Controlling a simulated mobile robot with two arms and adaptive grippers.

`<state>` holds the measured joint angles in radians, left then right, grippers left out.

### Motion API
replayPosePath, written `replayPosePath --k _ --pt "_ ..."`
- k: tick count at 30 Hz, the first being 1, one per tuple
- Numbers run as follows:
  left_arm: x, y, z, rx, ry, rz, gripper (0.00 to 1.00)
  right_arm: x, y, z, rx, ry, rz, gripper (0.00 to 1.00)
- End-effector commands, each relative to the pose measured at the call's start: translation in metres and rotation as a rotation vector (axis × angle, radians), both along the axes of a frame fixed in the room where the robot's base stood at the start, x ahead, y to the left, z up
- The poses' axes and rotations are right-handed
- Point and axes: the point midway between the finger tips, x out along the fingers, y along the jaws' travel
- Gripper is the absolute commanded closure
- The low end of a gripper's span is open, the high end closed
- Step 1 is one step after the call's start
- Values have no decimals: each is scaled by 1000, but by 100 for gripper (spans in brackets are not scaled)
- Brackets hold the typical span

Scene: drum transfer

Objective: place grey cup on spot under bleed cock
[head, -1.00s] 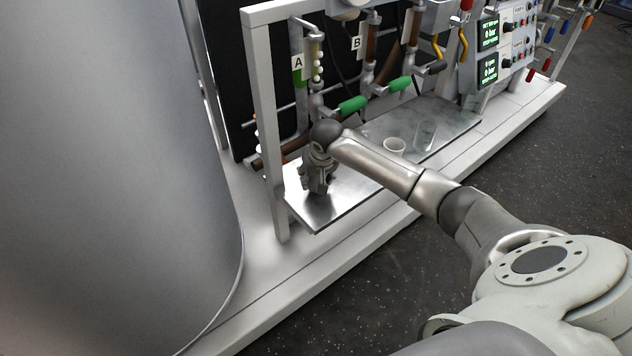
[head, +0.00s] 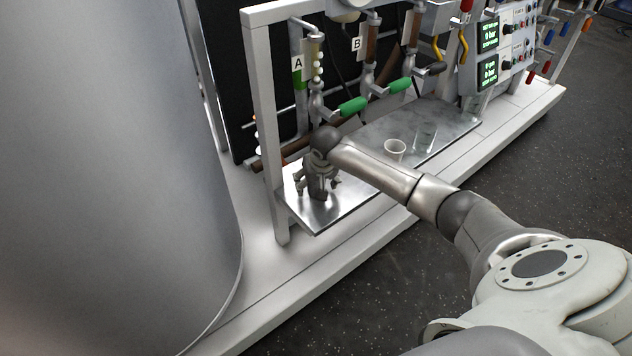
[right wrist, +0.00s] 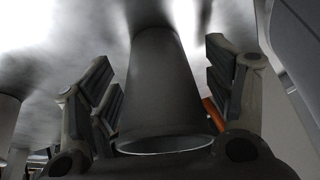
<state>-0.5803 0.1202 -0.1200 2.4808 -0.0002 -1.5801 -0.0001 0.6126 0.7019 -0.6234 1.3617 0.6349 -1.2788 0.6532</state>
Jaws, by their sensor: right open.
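My right gripper (head: 319,184) is low over the near left end of the metal plate, with its fingers spread. In the right wrist view the grey cup (right wrist: 160,85) stands between the open fingers of this gripper (right wrist: 160,57), with a visible gap on each side. Its rim is toward the camera and its base is at the shiny plate. In the head view the gripper mostly hides the cup, and the spot under it cannot be seen. The pipe with label A (head: 298,64) and a green-handled cock (head: 352,106) are above and behind the gripper. My left gripper is not in view.
A white cup (head: 395,151) and a clear glass (head: 425,137) stand farther right on the metal plate (head: 352,190). A frame post (head: 264,130) is close left of my gripper. A large grey drum (head: 110,170) fills the left side.

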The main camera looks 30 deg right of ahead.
Motion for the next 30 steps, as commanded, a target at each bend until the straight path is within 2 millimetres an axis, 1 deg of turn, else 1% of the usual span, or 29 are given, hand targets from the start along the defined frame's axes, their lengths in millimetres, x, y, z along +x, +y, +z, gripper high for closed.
replayPosePath --k 3,6,8,9,12,18,21,25,30 --pt "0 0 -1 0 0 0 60 0 0 3 0 -1 0 25" --pt "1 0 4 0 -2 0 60 -3 1 14 0 0 0 25" --pt "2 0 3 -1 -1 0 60 -6 2 23 0 -2 0 25" --pt "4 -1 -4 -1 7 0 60 -9 3 31 -1 -2 1 25" --pt "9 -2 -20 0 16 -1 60 -13 5 38 1 0 1 25" --pt "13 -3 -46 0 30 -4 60 -21 7 58 0 -1 -1 25" --pt "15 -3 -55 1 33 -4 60 -24 8 65 0 -1 0 25" --pt "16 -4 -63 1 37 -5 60 -26 9 70 0 0 0 25" --pt "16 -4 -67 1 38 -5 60 -27 9 72 0 0 0 25"
